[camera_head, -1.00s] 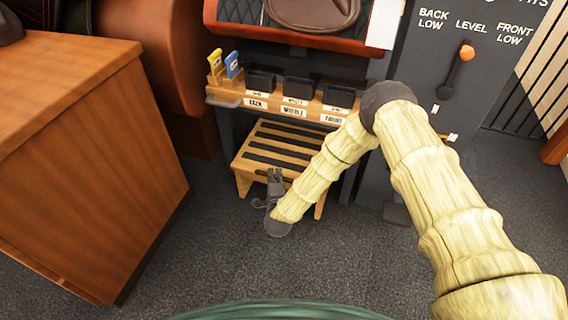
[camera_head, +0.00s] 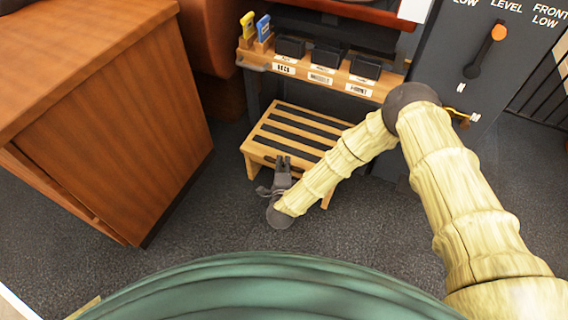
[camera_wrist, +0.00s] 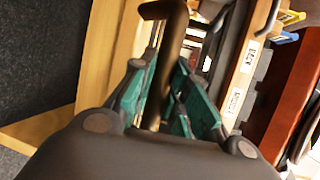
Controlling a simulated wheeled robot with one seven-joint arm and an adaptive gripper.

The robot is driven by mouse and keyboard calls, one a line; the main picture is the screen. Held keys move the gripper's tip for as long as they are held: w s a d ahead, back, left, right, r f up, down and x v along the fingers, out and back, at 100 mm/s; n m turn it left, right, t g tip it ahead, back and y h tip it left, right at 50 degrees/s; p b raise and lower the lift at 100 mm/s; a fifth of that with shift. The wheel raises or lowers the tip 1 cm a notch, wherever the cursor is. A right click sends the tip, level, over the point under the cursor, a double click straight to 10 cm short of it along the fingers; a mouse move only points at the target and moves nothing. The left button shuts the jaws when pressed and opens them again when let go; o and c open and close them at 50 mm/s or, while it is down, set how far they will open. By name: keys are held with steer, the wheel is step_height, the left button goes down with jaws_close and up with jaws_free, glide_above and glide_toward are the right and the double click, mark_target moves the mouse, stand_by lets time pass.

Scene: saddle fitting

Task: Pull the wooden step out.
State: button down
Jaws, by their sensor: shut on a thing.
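The wooden step (camera_head: 262,150), light wood with dark strips across its top, stands on the carpet in front of the shelf unit. My gripper (camera_head: 283,164) is at its front edge in the head view. In the wrist view, my gripper (camera_wrist: 160,100) has its teal fingers closed around a brown bar-like handle (camera_wrist: 172,28). The step's pale wood (camera_wrist: 98,60) runs beside it there. The handle's join to the step and the exact finger contact are partly hidden. My arm covers the step's right front part in the head view.
A shelf with dark bins (camera_head: 326,57) and labels is behind the step. A wooden cabinet (camera_head: 120,130) stands to the left. A dark panel with a lever (camera_head: 485,55) stands to the right. Carpet (camera_head: 225,225) in front of the step is clear.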

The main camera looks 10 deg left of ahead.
steer(key=c, duration=1.7)
jaws_free()
steer(key=shift+o, duration=0.2)
steer(key=v, duration=1.2)
